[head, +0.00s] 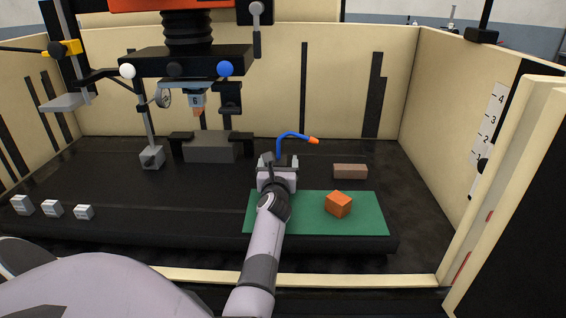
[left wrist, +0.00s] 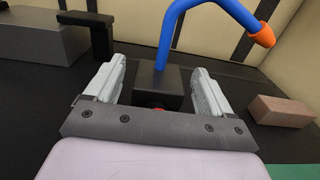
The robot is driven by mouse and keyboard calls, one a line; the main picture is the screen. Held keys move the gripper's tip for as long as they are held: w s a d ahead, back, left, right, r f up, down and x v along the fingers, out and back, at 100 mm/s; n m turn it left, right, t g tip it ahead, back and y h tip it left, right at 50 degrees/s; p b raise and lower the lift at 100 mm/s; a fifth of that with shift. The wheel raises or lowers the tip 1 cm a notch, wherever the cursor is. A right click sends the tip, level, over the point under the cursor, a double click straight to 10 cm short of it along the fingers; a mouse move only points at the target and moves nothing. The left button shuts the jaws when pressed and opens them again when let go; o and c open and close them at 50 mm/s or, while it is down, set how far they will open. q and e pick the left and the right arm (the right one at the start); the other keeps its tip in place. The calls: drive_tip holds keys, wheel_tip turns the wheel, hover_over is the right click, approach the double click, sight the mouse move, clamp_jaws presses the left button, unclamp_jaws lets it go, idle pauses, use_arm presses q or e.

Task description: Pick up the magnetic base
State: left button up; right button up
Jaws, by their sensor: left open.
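The magnetic base shows in the left wrist view as a black box (left wrist: 160,88) with a small red part low on its near side. A blue hose (left wrist: 168,38) rises from it and ends in an orange nozzle (left wrist: 263,35). My left gripper (head: 277,160) is open, its fingers (left wrist: 158,84) on either side of the box, with a dark gap at each side. In the head view the gripper hides most of the box, while the blue hose (head: 290,136) and nozzle (head: 314,140) stand out behind it. My right gripper is not in view.
A green mat (head: 300,222) holds an orange block (head: 338,204). A brown block (head: 350,171) lies behind it. A grey block in a vise (head: 210,148) and a grey-footed post (head: 152,157) stand left, under the machine head (head: 186,60). Several small light blocks (head: 52,208) sit far left.

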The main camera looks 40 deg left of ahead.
use_arm(q)
drive_tip(key=shift+s, duration=0.1)
drive_tip(key=c, duration=1.5)
drive_tip(key=shift+r, duration=0.25)
clamp_jaws()
drive_tip(key=shift+r, duration=0.1)
